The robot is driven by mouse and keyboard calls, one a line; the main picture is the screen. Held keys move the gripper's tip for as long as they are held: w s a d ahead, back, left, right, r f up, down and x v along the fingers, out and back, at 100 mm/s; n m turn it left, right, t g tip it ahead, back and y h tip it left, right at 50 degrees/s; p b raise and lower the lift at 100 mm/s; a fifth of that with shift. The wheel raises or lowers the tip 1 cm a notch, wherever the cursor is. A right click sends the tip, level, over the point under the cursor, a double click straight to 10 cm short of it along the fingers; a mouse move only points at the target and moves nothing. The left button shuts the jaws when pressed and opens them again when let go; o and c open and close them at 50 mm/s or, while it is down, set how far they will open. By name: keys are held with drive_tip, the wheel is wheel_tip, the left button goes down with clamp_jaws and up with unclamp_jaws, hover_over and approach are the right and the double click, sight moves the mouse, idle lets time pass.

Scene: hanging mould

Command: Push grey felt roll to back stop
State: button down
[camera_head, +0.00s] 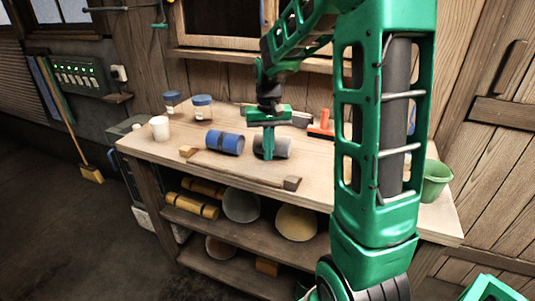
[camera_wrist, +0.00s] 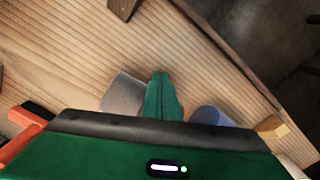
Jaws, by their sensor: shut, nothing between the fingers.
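The grey felt roll (camera_head: 279,147) lies on the workbench, to the right of a blue roll (camera_head: 225,142). My gripper (camera_head: 268,157) points down with its fingers shut and empty, in front of the left part of the grey roll in the head view. In the wrist view, the shut fingers (camera_wrist: 162,95) stand between the grey roll (camera_wrist: 122,93) and the blue roll (camera_wrist: 208,115), very close to the grey one. I cannot tell whether they touch it. A dark strip (camera_head: 301,118) lies behind the rolls; I cannot tell if it is the back stop.
A white cup (camera_head: 159,128) and jars (camera_head: 202,107) stand left. A red-orange tool (camera_head: 321,126) and green bucket (camera_head: 435,181) are right.

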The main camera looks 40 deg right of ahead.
drive_tip(key=shift+w+d, duration=2)
drive_tip(key=shift+d, duration=1.05)
drive_tip(key=shift+w+d, duration=2.05)
drive_tip(key=shift+d, duration=1)
drive_tip(key=shift+w+d, duration=2)
drive_tip(key=shift+d, duration=1.05)
drive_tip(key=shift+a, duration=0.1)
drive_tip(key=shift+s+a+r, duration=0.25)
drive_tip(key=shift+s+a, duration=0.3)
drive_tip(key=shift+a, duration=0.25)
drive_tip(key=shift+s+a+r, duration=0.25)
drive_tip(key=shift+s+a, duration=0.3)
drive_tip(key=shift+a, duration=0.25)
wheel_tip(320, 180, up, 7)
drive_tip(key=s+a, duration=0.1)
drive_tip(key=a, duration=0.1)
drive_tip(key=shift+s+a, duration=0.25)
drive_tip(key=shift+s, duration=0.1)
